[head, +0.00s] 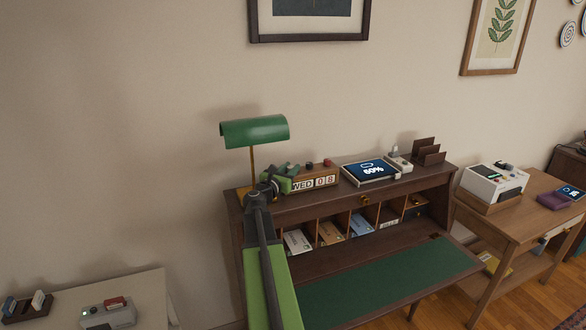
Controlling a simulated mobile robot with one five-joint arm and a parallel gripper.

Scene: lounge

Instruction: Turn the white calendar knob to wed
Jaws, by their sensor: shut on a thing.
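The wooden desk calendar (317,181) stands on top of the dark wooden desk, right of the green lamp. Its left window reads WED, and its number looks like 06. A dark knob and a red knob (328,163) show on its top. My gripper (288,171) is at the calendar's top left end, shut on the white knob there. The jaws hide the white knob and part of the calendar's left end.
The green lamp (254,131) stands close behind my gripper. A tablet reading 60% (370,171) lies right of the calendar, with a small white device (398,162) and a dark letter rack (428,153) beyond. Envelopes fill slots below.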

